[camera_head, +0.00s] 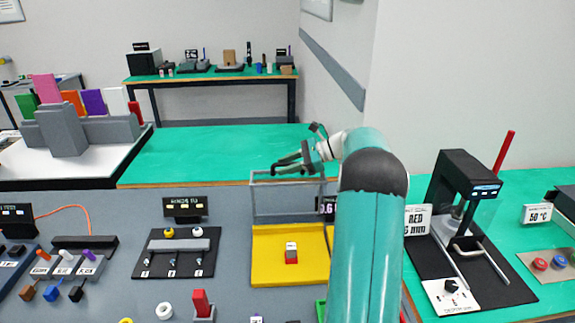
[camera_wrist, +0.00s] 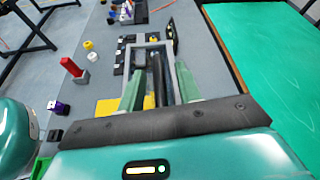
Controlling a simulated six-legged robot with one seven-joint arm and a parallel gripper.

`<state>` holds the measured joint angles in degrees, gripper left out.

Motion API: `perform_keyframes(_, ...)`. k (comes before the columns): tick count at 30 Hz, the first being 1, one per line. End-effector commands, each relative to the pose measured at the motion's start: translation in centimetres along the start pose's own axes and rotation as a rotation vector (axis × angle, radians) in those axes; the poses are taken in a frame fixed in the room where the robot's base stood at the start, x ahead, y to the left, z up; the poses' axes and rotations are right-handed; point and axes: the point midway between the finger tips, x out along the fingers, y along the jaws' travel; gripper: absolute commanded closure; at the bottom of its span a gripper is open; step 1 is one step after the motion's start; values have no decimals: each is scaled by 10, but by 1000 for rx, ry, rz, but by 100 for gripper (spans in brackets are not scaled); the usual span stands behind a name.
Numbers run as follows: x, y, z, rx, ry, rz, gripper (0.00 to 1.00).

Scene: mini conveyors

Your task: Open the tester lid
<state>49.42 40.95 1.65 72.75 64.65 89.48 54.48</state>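A yellow tester base (camera_head: 265,268) lies on the grey table in the head view, with a small red and white block (camera_head: 291,253) on it. A grey-framed, see-through lid (camera_head: 252,203) stands upright along the base's back edge. My gripper (camera_head: 290,165) is by the top edge of this frame, close to it; contact cannot be told. In the wrist view, my gripper (camera_wrist: 159,88) has its two light green fingers apart, with a dark bar and grey frame parts between and beyond them. Part of the yellow base (camera_wrist: 108,106) shows left of the fingers.
A black panel with switches (camera_head: 180,262) lies left of the base. A red block (camera_head: 201,303) and white cylinder (camera_head: 164,311) stand in front. A black press-like device (camera_head: 465,180) stands at right. The green tabletop (camera_head: 205,152) behind is clear.

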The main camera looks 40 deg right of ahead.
Motion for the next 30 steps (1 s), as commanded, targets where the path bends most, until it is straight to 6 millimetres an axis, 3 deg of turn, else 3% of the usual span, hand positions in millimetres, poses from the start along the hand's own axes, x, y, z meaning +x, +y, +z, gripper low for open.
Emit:
perform_keyframes(7, -14, -1, -1, 0, 0, -2, 66)
perform_keyframes(21, -111, -1, -1, 0, 1, -3, 66)
perform_keyframes(30, -138, 0, 0, 0, 0, 0, 66)
